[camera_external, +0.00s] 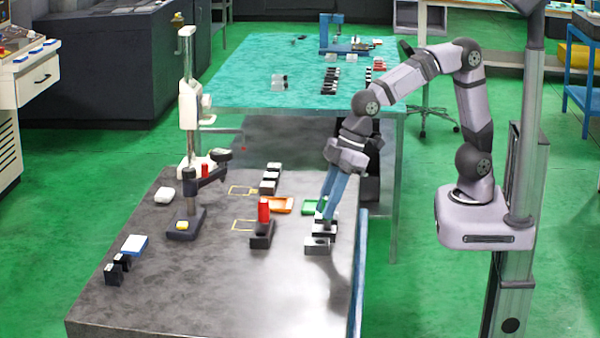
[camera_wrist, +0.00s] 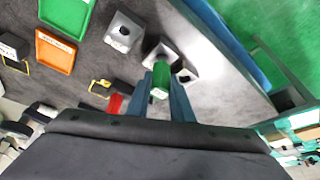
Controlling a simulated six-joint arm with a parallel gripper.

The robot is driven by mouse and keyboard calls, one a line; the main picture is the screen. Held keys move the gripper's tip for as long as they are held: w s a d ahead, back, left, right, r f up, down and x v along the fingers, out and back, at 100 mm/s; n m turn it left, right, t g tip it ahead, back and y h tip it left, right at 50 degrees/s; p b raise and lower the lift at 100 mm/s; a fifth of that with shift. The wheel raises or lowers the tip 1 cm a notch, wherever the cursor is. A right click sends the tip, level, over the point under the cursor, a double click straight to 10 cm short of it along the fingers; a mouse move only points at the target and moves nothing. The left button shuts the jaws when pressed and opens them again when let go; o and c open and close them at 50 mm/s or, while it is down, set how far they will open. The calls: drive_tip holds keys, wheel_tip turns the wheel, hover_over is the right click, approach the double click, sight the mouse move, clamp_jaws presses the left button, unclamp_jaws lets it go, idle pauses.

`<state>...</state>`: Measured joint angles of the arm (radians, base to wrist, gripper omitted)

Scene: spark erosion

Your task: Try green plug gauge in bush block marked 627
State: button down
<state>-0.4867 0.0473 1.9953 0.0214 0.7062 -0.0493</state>
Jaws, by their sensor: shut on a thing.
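My gripper (camera_external: 323,214) has long blue fingers and points down at the row of bush blocks at the bench's right side. In the wrist view my gripper (camera_wrist: 166,84) is shut on the green plug gauge (camera_wrist: 160,80), which has a pale end facing the camera. The gauge is at or just above the grey bush blocks; I cannot tell whether its far end is in a bore. One block (camera_wrist: 124,32) with a dark bore stands clear, and another block (camera_wrist: 183,71) is partly hidden by the fingers. The nearest block (camera_external: 317,245) shows in the external view. I cannot read 627 on any.
A white-columned stand (camera_external: 190,130) is further left.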

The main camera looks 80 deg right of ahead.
drive_tip(key=shift+f+b, duration=0.7)
drive_tip(key=shift+f, duration=0.25)
idle(1.0)
drive_tip(key=shift+r, duration=0.15)
idle(1.0)
drive_tip(key=shift+r+p, duration=2.2)
drive_tip(key=shift+r, duration=0.2)
